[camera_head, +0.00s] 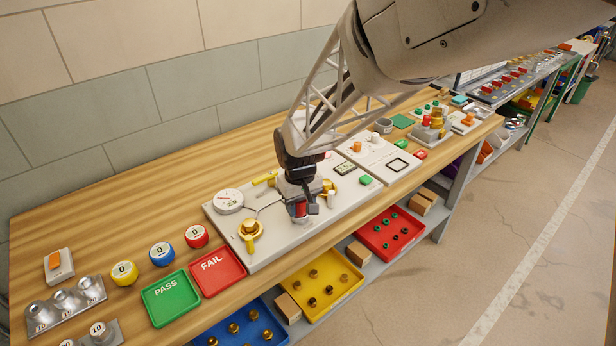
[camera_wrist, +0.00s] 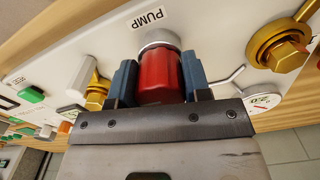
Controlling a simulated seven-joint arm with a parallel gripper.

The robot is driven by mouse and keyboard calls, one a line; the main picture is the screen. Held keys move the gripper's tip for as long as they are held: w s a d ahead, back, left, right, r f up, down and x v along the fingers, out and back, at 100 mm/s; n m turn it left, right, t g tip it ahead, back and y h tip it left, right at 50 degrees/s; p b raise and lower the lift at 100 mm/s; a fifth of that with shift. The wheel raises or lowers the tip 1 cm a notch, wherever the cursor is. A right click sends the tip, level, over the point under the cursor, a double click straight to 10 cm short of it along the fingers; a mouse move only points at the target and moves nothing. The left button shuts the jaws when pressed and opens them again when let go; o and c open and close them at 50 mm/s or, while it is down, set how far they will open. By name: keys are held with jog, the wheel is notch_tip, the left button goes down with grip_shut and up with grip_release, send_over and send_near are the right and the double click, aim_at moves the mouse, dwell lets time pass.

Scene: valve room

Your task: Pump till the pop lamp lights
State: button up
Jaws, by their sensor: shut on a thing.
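The red pump handle (camera_wrist: 160,78) stands on a grey collar beside the label PUMP (camera_wrist: 146,19) in the wrist view. My gripper (camera_wrist: 161,85) is shut on it, one blue-grey finger on each side. In the head view my gripper (camera_head: 302,207) covers most of the handle, and a bit of red shows between the fingers. The white panel (camera_head: 275,247) carries a round gauge (camera_head: 228,201) and a brass valve (camera_head: 249,230) left of my gripper. I cannot make out which part is the pop lamp or whether it is lit.
A red FAIL tray (camera_head: 217,271) and a green PASS tray (camera_head: 170,298) lie to the left. Yellow (camera_head: 330,285) and red (camera_head: 390,232) bins sit below the bench front. More fixtures stand to the right. The bench's back left is clear.

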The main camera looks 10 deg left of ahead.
jog(key=shift+m, duration=0.7)
jog(key=o, duration=0.9)
jog(key=shift+o, duration=0.2)
jog(key=shift+r, duration=3.9)
